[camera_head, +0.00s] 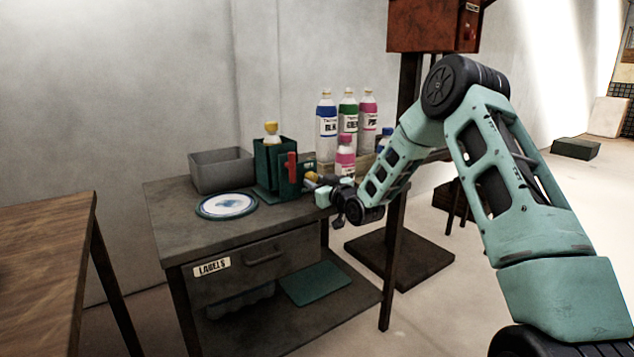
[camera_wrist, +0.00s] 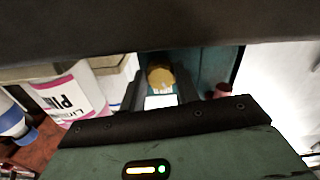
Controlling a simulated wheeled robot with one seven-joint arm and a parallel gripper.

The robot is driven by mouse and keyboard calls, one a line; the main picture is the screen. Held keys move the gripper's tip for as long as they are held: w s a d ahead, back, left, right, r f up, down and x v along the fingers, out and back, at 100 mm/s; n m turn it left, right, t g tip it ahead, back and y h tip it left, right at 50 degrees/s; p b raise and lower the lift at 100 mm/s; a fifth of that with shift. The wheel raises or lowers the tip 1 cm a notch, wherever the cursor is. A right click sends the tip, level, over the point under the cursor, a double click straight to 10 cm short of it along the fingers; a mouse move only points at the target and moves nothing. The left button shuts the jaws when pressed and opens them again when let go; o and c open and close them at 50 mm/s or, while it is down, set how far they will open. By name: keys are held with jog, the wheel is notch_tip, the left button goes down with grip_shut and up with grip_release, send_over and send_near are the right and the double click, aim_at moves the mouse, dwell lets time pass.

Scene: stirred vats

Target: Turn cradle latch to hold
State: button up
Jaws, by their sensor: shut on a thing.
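The dark green cradle (camera_head: 264,166) stands on the grey metal table, with a yellow-capped bottle (camera_head: 271,130) upright in it. A red lever (camera_head: 291,168) stands upright on its front. A small green plate with white lettering (camera_head: 309,169) is at its right side. My gripper (camera_head: 318,181) is at the right of the cradle, its fingers around a yellow knob (camera_head: 311,177) that appears to be the latch. In the wrist view the knob (camera_wrist: 160,77) sits between the two fingers (camera_wrist: 160,92). A red end (camera_wrist: 222,90) shows beside it. The latch's marked position is too small to read.
A grey bin (camera_head: 221,171) and a white-and-blue plate (camera_head: 227,205) are left of the cradle. The table's front (camera_head: 215,238) is clear.

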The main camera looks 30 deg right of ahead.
jog(key=shift+f+m+p, duration=0.1)
jog(key=shift+m+p, duration=0.35)
jog(key=shift+m, duration=1.85)
jog(key=o, duration=1)
jog(key=shift+c, duration=0.2)
jog(key=s+p, duration=0.1)
jog(key=s, duration=1.6)
jog(key=shift+s+d, duration=0.25)
